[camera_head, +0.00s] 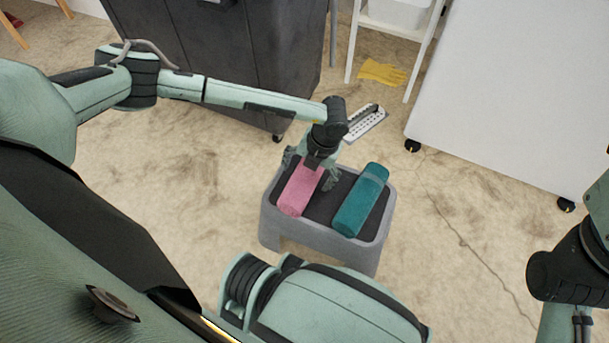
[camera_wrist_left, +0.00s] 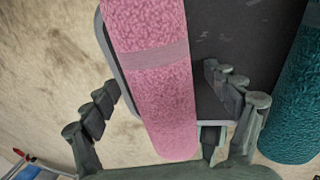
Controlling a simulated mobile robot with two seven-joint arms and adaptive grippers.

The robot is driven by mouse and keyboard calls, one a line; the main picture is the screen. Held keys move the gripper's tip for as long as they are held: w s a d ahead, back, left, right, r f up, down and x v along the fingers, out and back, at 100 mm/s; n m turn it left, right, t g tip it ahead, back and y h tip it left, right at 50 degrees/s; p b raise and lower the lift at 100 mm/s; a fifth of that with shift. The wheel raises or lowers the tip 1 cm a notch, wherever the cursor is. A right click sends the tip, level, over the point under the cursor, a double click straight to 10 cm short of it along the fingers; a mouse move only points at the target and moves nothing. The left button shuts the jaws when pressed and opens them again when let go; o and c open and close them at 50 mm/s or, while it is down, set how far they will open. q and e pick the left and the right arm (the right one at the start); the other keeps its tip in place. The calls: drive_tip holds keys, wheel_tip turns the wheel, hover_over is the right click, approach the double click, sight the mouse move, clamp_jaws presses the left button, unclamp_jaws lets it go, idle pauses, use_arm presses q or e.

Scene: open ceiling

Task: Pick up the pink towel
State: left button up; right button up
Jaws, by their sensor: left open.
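The pink towel (camera_head: 299,190) is a rolled towel lying on the left side of the grey stool (camera_head: 318,239). My left gripper (camera_head: 310,172) is over the towel's far part, pointing down. In the left wrist view the towel (camera_wrist_left: 150,75) runs between the two open fingers (camera_wrist_left: 165,115), one on each side, with gaps to both. I cannot tell exactly how low the fingers are. My right gripper (camera_head: 582,318) shows only partly at the right edge, and its fingers are not clear.
A teal rolled towel (camera_head: 361,200) lies on the stool right of the pink one; it also shows close to the right finger in the wrist view (camera_wrist_left: 295,110). A dark cabinet (camera_head: 240,50) and a white wheeled unit (camera_head: 520,90) stand behind. A yellow cloth (camera_head: 382,73) lies on the floor.

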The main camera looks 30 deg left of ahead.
use_arm(q)
drive_tip(key=shift+r, duration=0.1)
drive_tip(key=shift+c, duration=0.5)
drive_tip(key=c, duration=1.2)
drive_tip(key=shift+r, duration=0.1)
